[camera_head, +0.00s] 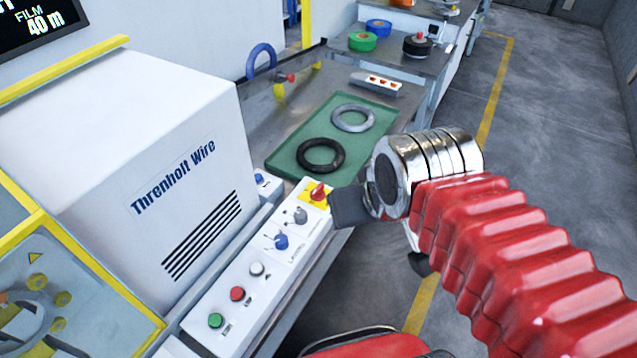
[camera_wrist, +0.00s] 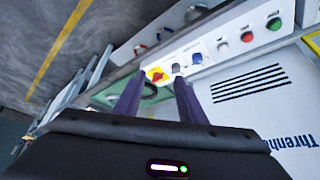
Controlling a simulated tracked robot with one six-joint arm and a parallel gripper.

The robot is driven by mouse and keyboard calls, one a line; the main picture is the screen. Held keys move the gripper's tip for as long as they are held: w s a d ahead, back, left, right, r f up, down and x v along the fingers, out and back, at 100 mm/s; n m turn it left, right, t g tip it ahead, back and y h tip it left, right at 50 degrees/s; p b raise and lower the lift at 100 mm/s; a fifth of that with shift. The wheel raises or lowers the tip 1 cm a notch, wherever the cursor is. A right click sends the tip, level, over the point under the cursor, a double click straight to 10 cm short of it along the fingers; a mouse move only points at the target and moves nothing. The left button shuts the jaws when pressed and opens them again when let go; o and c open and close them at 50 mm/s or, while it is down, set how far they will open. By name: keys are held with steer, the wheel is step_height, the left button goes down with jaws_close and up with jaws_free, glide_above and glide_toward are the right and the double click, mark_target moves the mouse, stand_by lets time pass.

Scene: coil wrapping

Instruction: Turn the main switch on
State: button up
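The main switch (camera_head: 318,190), a red rotary handle on a yellow plate, sits at the far end of the white control panel (camera_head: 262,268). In the wrist view the switch (camera_wrist: 157,75) shows between and just beyond my two dark fingers. My gripper (camera_head: 349,206) is just right of the switch in the head view, with a dark finger close to the panel's edge. In the wrist view my gripper (camera_wrist: 157,88) is open, with nothing between its fingers. I cannot tell whether a finger touches the switch. The handle's exact angle is too small to read.
Along the panel are a grey knob (camera_head: 300,215), a blue knob (camera_head: 281,241), and white, red (camera_head: 237,294) and green buttons. The white Threnholt Wire machine (camera_head: 150,150) stands to the left. A green mat (camera_head: 283,157) with two coils lies behind. Open floor is at right.

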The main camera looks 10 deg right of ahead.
steer(key=o, duration=0.3)
steer(key=shift+w+r, duration=0.15)
steer(key=shift+w, duration=0.15)
steer(key=shift+o, duration=1.2)
steer(key=w+r+n+g, duration=0.1)
steer(key=w+n, duration=0.3)
steer(key=w, duration=0.7)
steer(key=shift+a+g, duration=0.25)
steer(key=shift+g, duration=0.55)
steer(key=n+g, duration=0.3)
steer(key=n, duration=0.2)
glide_above(318, 188)
step_height(318, 188, down, 8)
steer(key=r, duration=0.1)
steer(key=shift+f, duration=0.2)
steer(key=shift+f, duration=0.1)
step_height(318, 188, down, 14)
steer(key=shift+r, duration=0.15)
steer(key=c, duration=1.1)
